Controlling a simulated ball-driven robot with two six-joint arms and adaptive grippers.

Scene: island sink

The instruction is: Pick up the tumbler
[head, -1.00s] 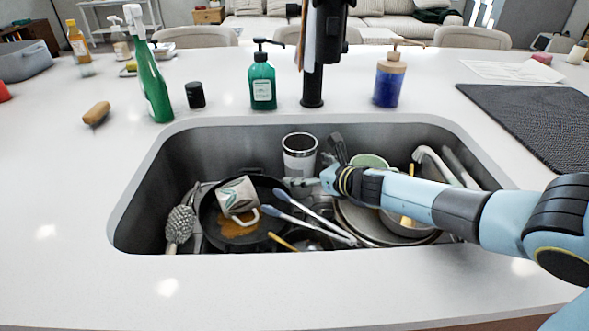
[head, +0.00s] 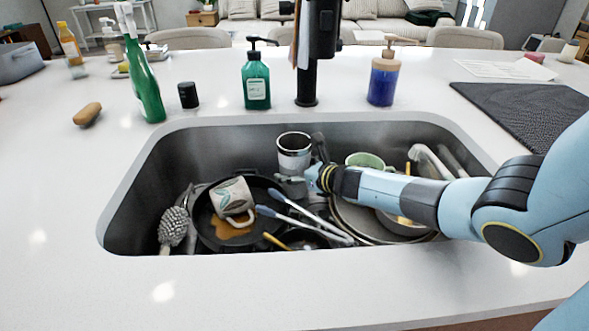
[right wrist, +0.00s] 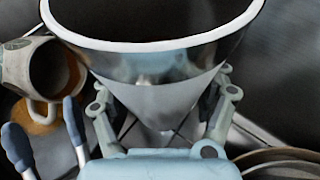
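The tumbler (head: 294,152), steel-rimmed with a white and grey body, stands upright at the back middle of the sink. In the right wrist view the tumbler (right wrist: 165,45) fills the upper middle, its wide rim facing the camera. My right gripper (head: 304,180) is low at the tumbler's front right in the head view. In the right wrist view the right gripper (right wrist: 163,95) has its fingers spread, one on each side of the tumbler's body. Whether the pads touch it is hard to tell. The tumbler's base is hidden. My left gripper is not in view.
Left of the tumbler, a patterned mug (head: 231,196) lies in a dark pan (head: 207,222). Blue-tipped tongs (head: 310,224) lie in front. Plates and a green bowl (head: 366,160) are on the right. The black faucet (head: 308,85) stands behind; the sink walls (head: 215,145) surround everything.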

